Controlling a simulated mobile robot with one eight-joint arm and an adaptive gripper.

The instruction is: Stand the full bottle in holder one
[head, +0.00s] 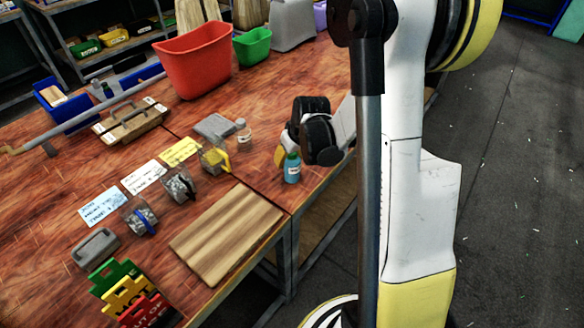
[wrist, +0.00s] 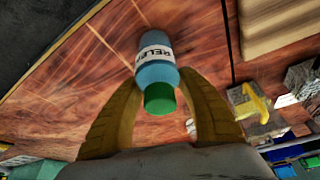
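The bottle (head: 292,168) is blue with a green cap and stands about upright near the table's front edge in the head view. In the wrist view the bottle (wrist: 156,72) shows its green cap toward the camera and a white label with partly readable letters, "RELE". My gripper (wrist: 160,80) has one yellow finger on each side of it. Both fingertips appear to meet its sides. In the head view my gripper (head: 284,155) is just behind and left of the bottle. Whether its base touches the table is unclear. I cannot tell which thing is holder one.
A wooden board (head: 227,232) lies left of the bottle. A small jar (head: 243,138), a red bin (head: 195,60) and a green bin (head: 252,47) are farther back. Folded signs (head: 125,295) stand front left.

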